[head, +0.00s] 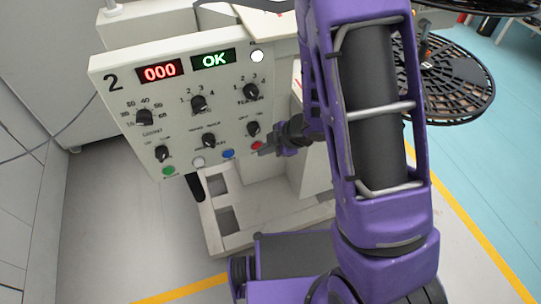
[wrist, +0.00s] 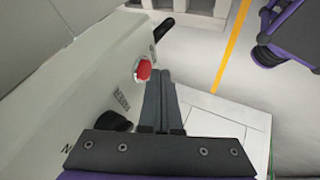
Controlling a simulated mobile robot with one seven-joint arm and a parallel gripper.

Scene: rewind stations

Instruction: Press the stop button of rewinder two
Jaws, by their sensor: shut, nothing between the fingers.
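The panel of rewinder two (head: 125,90) carries a large "2", a red display reading 000 and a green display reading OK. Along its lower edge are a green button (head: 168,171), a white button (head: 198,162), a blue button (head: 228,154) and a red button (head: 256,146). My gripper (head: 266,150) is at the red button's right, shut and empty. In the wrist view the red button (wrist: 143,70) stands out from the panel, just left of my closed fingertips (wrist: 159,73). I cannot tell whether they touch it. The button labels are too small to read.
Several black knobs (head: 198,103) sit above the buttons. A white machine frame (head: 235,240) stands below the panel. A black slotted reel (head: 445,80) is at the right. Grey floor with yellow lines (head: 480,240) lies around.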

